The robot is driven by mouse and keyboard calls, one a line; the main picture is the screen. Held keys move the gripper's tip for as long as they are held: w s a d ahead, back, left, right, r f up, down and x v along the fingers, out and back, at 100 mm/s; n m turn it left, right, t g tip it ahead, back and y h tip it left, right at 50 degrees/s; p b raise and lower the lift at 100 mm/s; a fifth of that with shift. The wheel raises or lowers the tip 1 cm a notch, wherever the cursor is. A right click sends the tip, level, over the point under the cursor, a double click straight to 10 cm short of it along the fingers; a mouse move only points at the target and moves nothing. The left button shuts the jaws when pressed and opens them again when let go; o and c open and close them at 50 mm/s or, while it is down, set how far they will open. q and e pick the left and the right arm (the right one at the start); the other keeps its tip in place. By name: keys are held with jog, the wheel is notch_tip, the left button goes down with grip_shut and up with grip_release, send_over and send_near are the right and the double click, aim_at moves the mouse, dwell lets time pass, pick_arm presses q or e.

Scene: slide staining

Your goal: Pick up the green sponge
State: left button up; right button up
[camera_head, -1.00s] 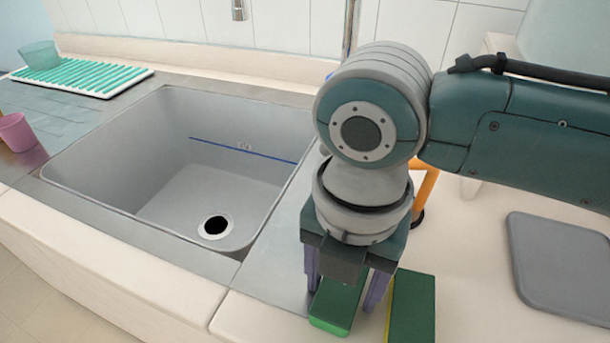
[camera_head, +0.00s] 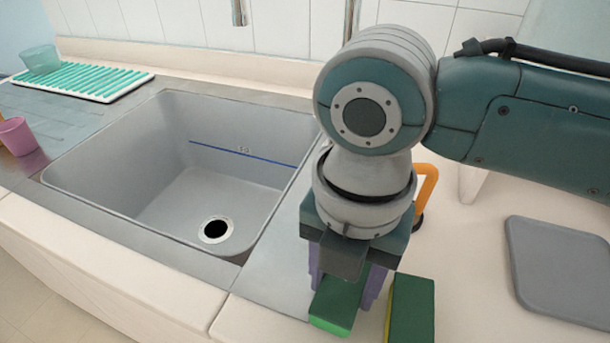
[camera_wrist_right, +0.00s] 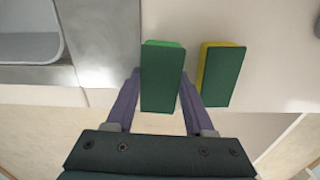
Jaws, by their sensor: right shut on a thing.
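The green sponge (camera_head: 337,305) has a dark green top and a lighter green body. It lies at the counter's front, beside the sink. My right gripper (camera_head: 345,290) points down with its purple fingers on either side of this sponge and is shut on it. In the right wrist view, the green sponge (camera_wrist_right: 162,82) sits between the fingers of the right gripper (camera_wrist_right: 160,90). The head view hides part of the sponge behind the gripper. I cannot tell whether the sponge is clear of the counter. My left gripper is not in view.
A yellow sponge with a dark green top (camera_head: 411,310) lies close to the right finger. The grey sink (camera_head: 180,185) is to the left. A grey flat board (camera_head: 560,265) lies at the right. An orange-handled object (camera_head: 428,185) stands behind the gripper. A pink cup (camera_head: 16,136) is far left.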

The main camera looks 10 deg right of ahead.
aim_at(345, 283)
notch_tip(345, 283, up, 19)
jog(key=p, duration=0.2)
jog(key=shift+f+p, duration=0.15)
jog(key=shift+p, duration=0.2)
jog(key=o, duration=0.7)
jog(key=c, duration=0.6)
